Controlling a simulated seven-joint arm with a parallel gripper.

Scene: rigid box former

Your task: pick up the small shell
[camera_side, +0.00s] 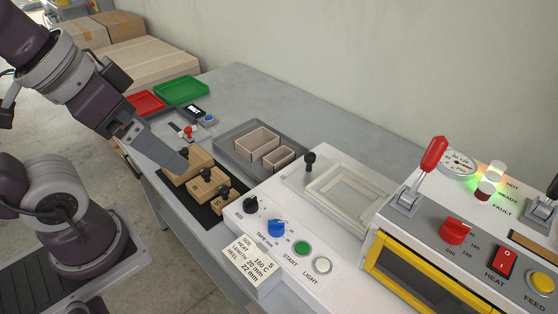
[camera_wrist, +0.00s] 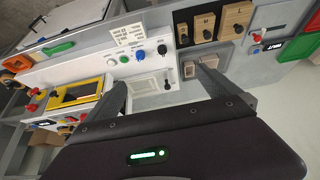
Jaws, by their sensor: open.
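The small shell (camera_side: 279,156) is a beige open box in a grey tray (camera_side: 232,137). It sits just right of and in front of a larger beige shell (camera_side: 250,146). In the wrist view the small shell (camera_wrist: 189,71) shows near the tip of the right-hand finger, which partly covers the larger shell. My gripper (camera_side: 182,164) is above the wooden blocks, left of the tray in the side view. In the wrist view my gripper (camera_wrist: 160,82) has its fingers wide apart with nothing between them.
Wooden blocks with black knobs (camera_side: 207,182) stand on a black mat left of the tray. A white machine panel (camera_side: 325,240) with a lever and knobs lies to the right. Red (camera_side: 147,102) and green (camera_side: 181,90) trays are at the back.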

